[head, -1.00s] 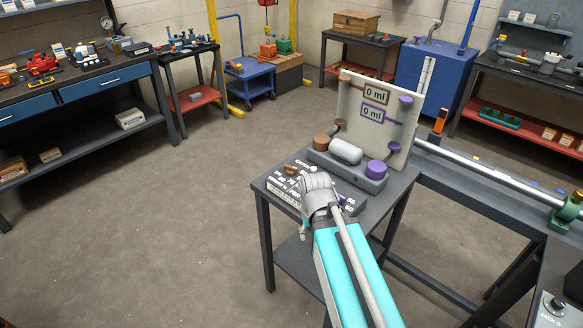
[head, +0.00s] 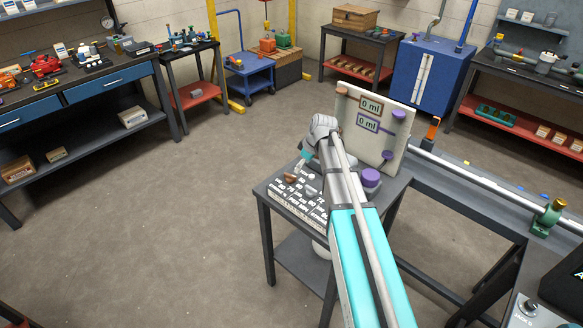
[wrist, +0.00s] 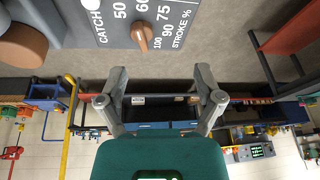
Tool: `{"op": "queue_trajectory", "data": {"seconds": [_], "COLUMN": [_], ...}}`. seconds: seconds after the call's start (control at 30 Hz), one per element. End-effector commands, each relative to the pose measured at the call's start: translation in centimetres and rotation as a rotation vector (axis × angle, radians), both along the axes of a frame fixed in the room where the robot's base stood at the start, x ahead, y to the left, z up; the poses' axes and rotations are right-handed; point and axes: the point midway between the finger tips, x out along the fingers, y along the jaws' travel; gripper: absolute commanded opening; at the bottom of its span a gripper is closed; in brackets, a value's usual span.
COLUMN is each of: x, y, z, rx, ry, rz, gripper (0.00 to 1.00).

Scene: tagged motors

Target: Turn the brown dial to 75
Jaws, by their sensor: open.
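The brown dial (wrist: 142,37) is at the top of the wrist view, on a grey panel (wrist: 115,30) marked CATCH and STROKE %. Scale numbers 50, 60, 75, 90 and 100 show beside it. I cannot tell for sure which number its pointer marks. In the head view the brown dial (head: 290,178) is on the sloped panel at the table's near left. My gripper (wrist: 162,72) is open and empty, its fingers apart and below the dial in the wrist picture. In the head view my gripper (head: 300,167) is partly hidden by my arm, close above the panel.
A large brown cylinder (wrist: 20,45) stands beside the panel in the wrist view. An upright board (head: 350,98) with two "0 ml" displays and purple knobs stands behind. A purple cap (head: 371,177) is right of my arm. The floor left of the table is clear.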

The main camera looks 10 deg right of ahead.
Motion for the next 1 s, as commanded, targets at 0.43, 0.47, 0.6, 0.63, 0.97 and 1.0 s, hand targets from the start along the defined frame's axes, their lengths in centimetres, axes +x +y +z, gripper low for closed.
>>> {"op": "queue_trajectory", "data": {"seconds": [0.43,0.47,0.6,0.63,0.97,1.0], "x": [3.4,3.4,3.4,3.4,3.6,3.7], "y": [-1.1,-1.1,-1.2,-1.2,-1.0,-0.9], "z": [2.0,2.0,2.0,1.9,0.9,0.7], "rx": [0.012,0.011,0.011,0.011,0.011,0.01], "ry": [-0.075,-0.075,-0.074,-0.074,-0.074,-0.074], "rz": [0.116,0.116,0.115,0.115,0.113,0.113], "gripper": [0.85,0.85,0.85,0.85,0.85,0.85]}}
